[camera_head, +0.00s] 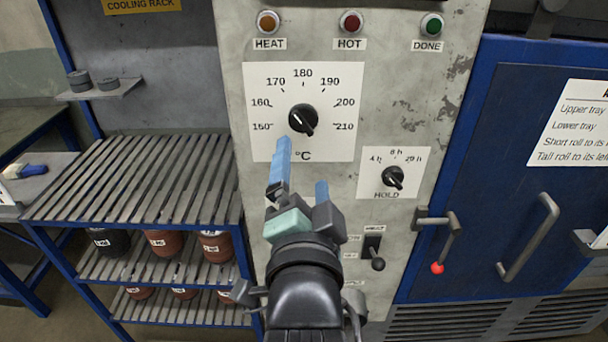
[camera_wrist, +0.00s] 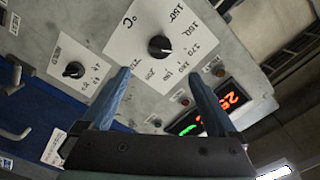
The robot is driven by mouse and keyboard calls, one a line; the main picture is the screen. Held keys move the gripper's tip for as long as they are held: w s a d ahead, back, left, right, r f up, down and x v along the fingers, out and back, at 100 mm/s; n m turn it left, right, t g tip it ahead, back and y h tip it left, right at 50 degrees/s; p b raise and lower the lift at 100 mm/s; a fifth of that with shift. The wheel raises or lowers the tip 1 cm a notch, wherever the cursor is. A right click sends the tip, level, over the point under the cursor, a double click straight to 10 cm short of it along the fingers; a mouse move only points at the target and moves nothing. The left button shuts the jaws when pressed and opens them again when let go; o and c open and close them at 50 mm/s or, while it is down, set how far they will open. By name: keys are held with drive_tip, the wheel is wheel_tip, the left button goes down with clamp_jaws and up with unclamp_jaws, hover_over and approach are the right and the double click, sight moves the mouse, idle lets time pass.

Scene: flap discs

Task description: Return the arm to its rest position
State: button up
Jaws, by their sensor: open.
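My gripper (camera_head: 302,178) is in front of the grey control panel, below the temperature dial (camera_head: 303,119). Its two blue fingers stand apart with nothing between them. In the wrist view the open fingers of my gripper (camera_wrist: 158,90) point toward the panel, and the temperature dial (camera_wrist: 160,47) shows beyond them. The fingers look apart from the dial knob. The arm behind the gripper rises from the bottom of the head view and hides part of the lower panel.
The hold dial (camera_head: 393,178), a lever switch (camera_head: 374,250) and a red-tipped door latch (camera_head: 438,266) are close on the right. The blue oven door (camera_head: 500,130) has a grey handle (camera_head: 530,238). A slatted cooling rack (camera_head: 130,185) with several labelled drums below stands left.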

drive_tip(key=s+r+n+t, duration=0.3)
drive_tip(key=s+r, duration=0.1)
drive_tip(key=r, duration=0.5)
drive_tip(key=s+r+n+t, duration=0.3)
drive_tip(key=r+n, duration=0.1)
drive_tip(key=r, duration=0.6)
drive_tip(key=s+r+n+t, duration=0.3)
drive_tip(key=s+r+n, duration=0.1)
drive_tip(key=r, duration=0.6)
drive_tip(key=shift+s, duration=0.35)
